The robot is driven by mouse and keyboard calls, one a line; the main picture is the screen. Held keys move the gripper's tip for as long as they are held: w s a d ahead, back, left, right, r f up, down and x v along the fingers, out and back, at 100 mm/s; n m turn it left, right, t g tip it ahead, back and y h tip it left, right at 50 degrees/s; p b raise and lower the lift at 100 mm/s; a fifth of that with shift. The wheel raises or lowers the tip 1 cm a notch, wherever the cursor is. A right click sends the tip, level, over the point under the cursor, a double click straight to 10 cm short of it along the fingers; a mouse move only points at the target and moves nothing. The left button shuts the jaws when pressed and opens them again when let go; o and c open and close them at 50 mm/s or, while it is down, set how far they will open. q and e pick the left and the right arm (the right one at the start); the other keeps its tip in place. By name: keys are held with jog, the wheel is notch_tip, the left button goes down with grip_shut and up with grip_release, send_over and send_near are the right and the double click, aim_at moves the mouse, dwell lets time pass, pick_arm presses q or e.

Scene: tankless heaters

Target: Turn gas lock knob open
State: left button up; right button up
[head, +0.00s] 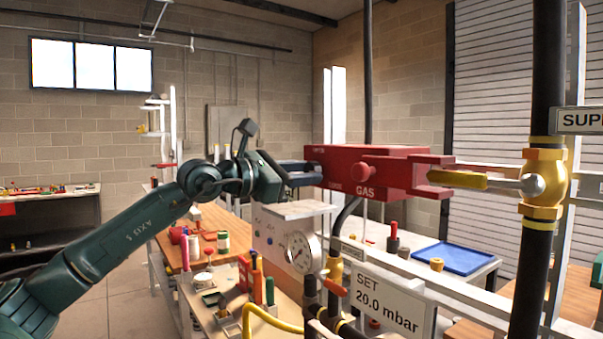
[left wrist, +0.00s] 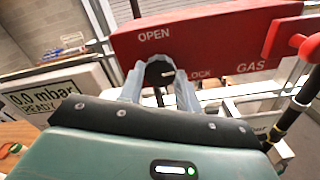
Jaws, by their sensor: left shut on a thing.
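The red gas lock box (head: 400,165) hangs at the centre right of the head view and fills the top of the left wrist view (left wrist: 215,42). It is marked OPEN, LOCK and GAS. A dark round knob (left wrist: 160,72) with a white mark sits on its face between OPEN and LOCK; the mark points right, towards LOCK. My left gripper (head: 303,172) reaches the box's left end. In the left wrist view its two grey fingers (left wrist: 160,84) are shut on the knob, one on each side. In the head view the knob is not clearly visible. My right gripper is not in view.
A red round button (head: 367,172) sticks out of the box's front. A yellow lever (head: 458,179) on a brass valve (head: 543,184) reaches into the box's right bracket. A pressure gauge (head: 299,252) and a "SET 20.0 mbar" sign (head: 388,303) are below.

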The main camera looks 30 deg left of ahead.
pick_arm(q)
jog(key=shift+c, duration=0.7)
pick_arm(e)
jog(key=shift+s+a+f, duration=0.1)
pick_arm(q)
jog(key=shift+n, duration=0.3)
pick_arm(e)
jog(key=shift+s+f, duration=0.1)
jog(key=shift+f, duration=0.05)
pick_arm(q)
jog(key=n+b, duration=0.3)
jog(key=n, duration=1.3)
jog(key=shift+r+n, duration=0.1)
jog(key=shift+n, duration=0.2)
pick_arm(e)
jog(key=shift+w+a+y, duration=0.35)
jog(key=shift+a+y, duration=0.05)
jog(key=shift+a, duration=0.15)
pick_arm(q)
jog(key=shift+n, duration=0.3)
jog(key=o, duration=1)
jog(key=shift+c, duration=0.2)
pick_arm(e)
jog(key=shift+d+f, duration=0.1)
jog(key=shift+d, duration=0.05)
